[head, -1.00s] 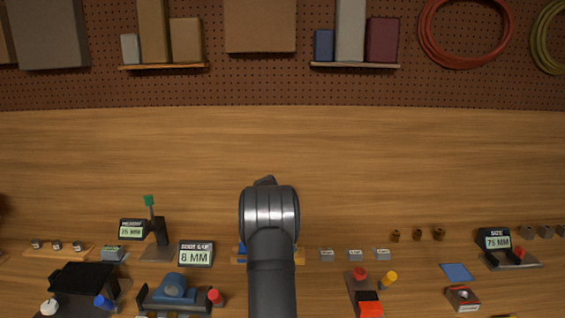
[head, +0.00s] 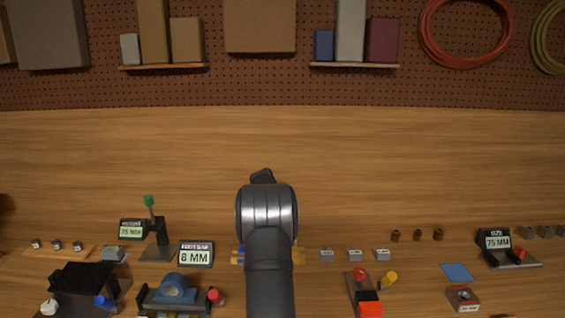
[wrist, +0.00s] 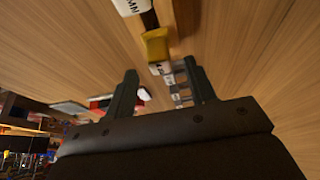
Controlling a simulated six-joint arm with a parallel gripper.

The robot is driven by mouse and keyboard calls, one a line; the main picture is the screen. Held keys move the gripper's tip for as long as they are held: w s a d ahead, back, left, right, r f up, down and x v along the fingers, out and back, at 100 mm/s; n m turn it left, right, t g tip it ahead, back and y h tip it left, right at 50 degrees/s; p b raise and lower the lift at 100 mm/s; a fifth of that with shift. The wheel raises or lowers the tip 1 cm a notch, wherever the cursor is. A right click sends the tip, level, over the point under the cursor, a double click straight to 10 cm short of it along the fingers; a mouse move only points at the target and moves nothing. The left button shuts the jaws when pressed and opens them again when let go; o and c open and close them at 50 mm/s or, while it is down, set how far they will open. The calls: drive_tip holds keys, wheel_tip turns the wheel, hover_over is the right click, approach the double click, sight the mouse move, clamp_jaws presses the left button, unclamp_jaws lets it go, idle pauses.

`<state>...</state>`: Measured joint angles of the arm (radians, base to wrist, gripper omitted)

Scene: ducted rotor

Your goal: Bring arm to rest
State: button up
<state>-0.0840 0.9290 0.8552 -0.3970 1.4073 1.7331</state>
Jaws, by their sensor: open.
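My gripper shows in the wrist view (wrist: 160,88) with its two dark fingers spread apart. Nothing is held between the fingers. Beyond them lie the wooden bench top and a yellow-ended piece (wrist: 156,46), which does not touch the fingers. In the head view my arm rises from the bottom middle over the bench, and its wrist hides the gripper's fingers and part of a small wooden rack (head: 299,257) behind it.
Left of my arm stand an 8 MM display (head: 196,254), a blue ducted part (head: 173,288) in a black cradle and a green-tipped stand (head: 150,202). The bench behind is clear.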

drive_tip(key=v, duration=1.3)
drive_tip(key=x, duration=1.7)
wheel_tip(320, 180, up, 3)
drive_tip(key=shift+f, duration=0.1)
drive_tip(key=shift+r, duration=0.55)
drive_tip(key=shift+f, duration=0.1)
wheel_tip(320, 180, down, 3)
drive_tip(key=shift+r, duration=0.1)
drive_tip(key=shift+w+a+r, duration=0.1)
drive_tip(key=shift+a+r, duration=0.1)
drive_tip(key=shift+a, duration=0.1)
drive_tip(key=v, duration=1.4)
